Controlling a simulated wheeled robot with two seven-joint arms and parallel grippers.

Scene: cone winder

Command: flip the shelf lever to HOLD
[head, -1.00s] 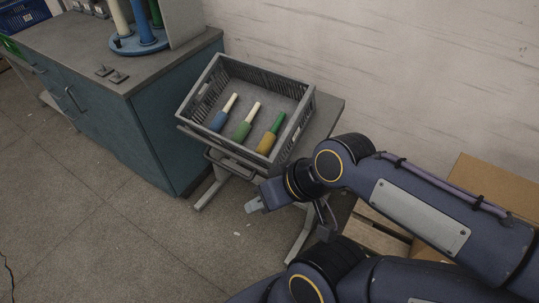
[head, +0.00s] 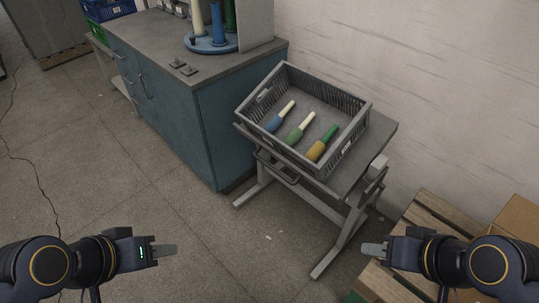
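The shelf (head: 383,142) is a grey tilted top on a light grey stand, right of centre in the head view. A small pale block (head: 377,165) sits at its right side; I cannot tell whether this is the lever, and no HOLD marking is readable. A dark bar handle (head: 277,170) runs under the shelf's front edge. My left gripper (head: 166,249) is low at the left, over the floor, apart from the shelf. My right gripper (head: 372,249) is low at the right, below and in front of the shelf's right side. Both are seen edge-on and appear empty.
A grey crate (head: 364,120) on the shelf holds several coloured spindles. A blue cabinet (head: 213,130) with a grey top stands left of the shelf. Wooden pallets (head: 427,214) and a cardboard box (head: 518,222) are at the right.

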